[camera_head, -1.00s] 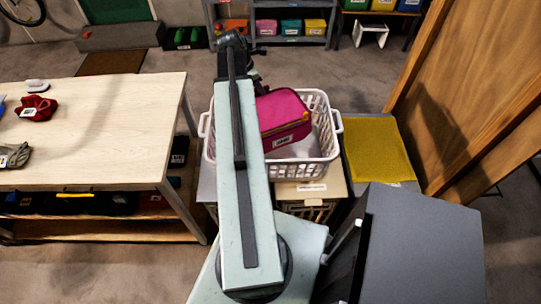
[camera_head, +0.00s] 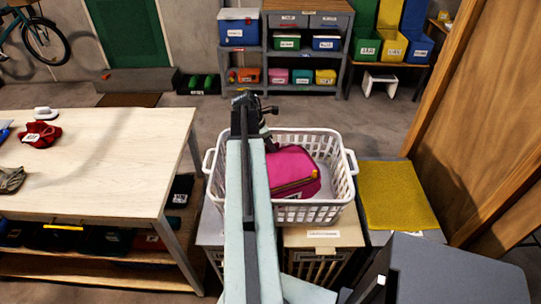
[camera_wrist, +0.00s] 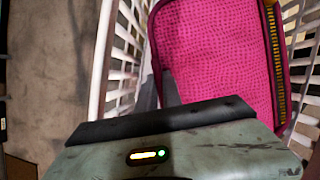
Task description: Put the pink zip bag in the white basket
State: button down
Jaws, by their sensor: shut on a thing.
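The pink zip bag (camera_head: 292,172) is within the white basket (camera_head: 335,140), in the head view. It has a dark red side, a yellow-orange zip and a white label. My arm hides its left end. In the wrist view the bag (camera_wrist: 215,55) fills the upper middle, with basket walls (camera_wrist: 112,50) on both sides. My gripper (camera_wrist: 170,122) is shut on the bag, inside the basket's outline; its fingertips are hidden. I cannot tell whether the bag touches the basket floor.
A pale table (camera_head: 95,160) with a red cloth item (camera_head: 40,134) stands left of the basket. A yellow mat-like surface (camera_head: 395,195) lies right of it, beside a wooden panel (camera_head: 480,120). Shelves with bins (camera_head: 305,40) stand at the back.

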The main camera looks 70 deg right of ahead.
notch_tip(320, 180, down, 3)
jog(key=shift+f+b, duration=0.1)
jog(key=shift+b, duration=0.95)
jog(key=shift+r, duration=0.25)
jog(key=shift+f, duration=0.2)
jog(key=c, duration=1.5)
grip_release()
jog(key=shift+r, duration=0.1)
jog(key=p+v, duration=1.1)
jog(key=v, duration=0.1)
jog(key=shift+r+p, duration=0.15)
jog(key=shift+p, duration=0.2)
